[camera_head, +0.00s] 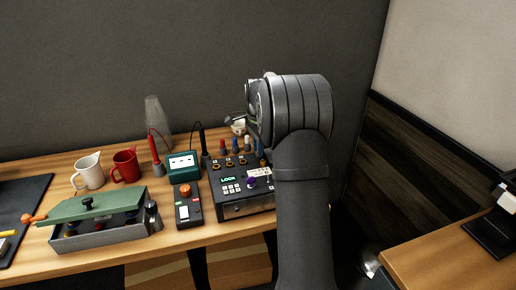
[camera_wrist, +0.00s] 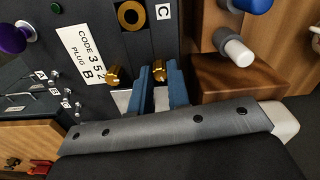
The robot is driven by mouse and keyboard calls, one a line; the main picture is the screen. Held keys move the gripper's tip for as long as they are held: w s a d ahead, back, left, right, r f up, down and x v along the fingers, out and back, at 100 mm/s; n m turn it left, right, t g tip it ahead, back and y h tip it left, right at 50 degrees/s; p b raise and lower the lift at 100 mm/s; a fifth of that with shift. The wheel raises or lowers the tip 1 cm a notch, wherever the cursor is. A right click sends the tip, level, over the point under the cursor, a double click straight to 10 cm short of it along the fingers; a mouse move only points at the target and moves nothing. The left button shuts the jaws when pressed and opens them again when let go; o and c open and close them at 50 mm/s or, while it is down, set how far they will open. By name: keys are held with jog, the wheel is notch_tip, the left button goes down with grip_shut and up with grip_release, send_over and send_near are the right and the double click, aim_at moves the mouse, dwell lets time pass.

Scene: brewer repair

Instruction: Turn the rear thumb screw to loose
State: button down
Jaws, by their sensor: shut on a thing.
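Two brass thumb screws show at the edge of the dark console in the wrist view. My gripper (camera_wrist: 159,72) has its two blue fingers around one brass thumb screw (camera_wrist: 160,68), shut on it. The other brass thumb screw (camera_wrist: 118,77) sits just left of the fingers, outside them. I cannot tell from the view which is the rear one. The console (camera_head: 241,208) shows in the head view with a lit display.
A label reading "CODE 352 PLUG B" (camera_wrist: 84,57) and a gold-ringed socket (camera_wrist: 131,15) are close by. A wooden block (camera_wrist: 215,76) with coloured plugs stands right of the fingers. A teal meter (camera_head: 183,165), a switch box (camera_head: 188,207) and a green-lidded box (camera_head: 103,226) stand left.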

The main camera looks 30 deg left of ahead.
jog(key=shift+n, duration=1.2)
jog(key=c, duration=1.4)
grip_release()
jog(key=shift+o, duration=0.2)
jog(key=shift+r, duration=0.15)
notch_tip(320, 180, up, 17)
jog(key=shift+r, duration=0.1)
